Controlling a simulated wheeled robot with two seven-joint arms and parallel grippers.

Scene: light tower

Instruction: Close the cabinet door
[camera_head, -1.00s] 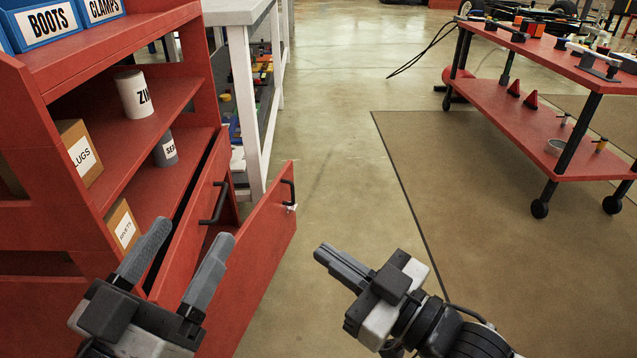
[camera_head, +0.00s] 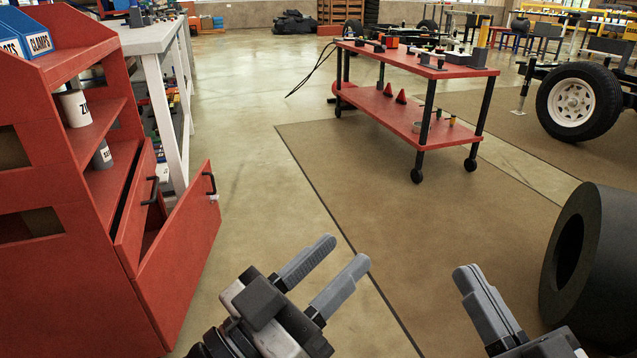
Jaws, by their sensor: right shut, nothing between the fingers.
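The red cabinet (camera_head: 60,180) stands at the left. Its red front door (camera_head: 187,250) stands open, swung outward, with a black handle (camera_head: 211,184) near its free edge. A second red panel (camera_head: 133,220) with a black handle (camera_head: 150,190) sits behind it, slightly ajar, with a dark gap beside it. My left gripper (camera_head: 345,250) is open and empty, to the right of the door and apart from it. My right gripper (camera_head: 467,271) is shut and empty, further right, well away from the cabinet.
A big dark tyre (camera_head: 590,270) is at the right. A grey-topped workbench (camera_head: 150,38) adjoins the cabinet. The floor between door and mat is clear.

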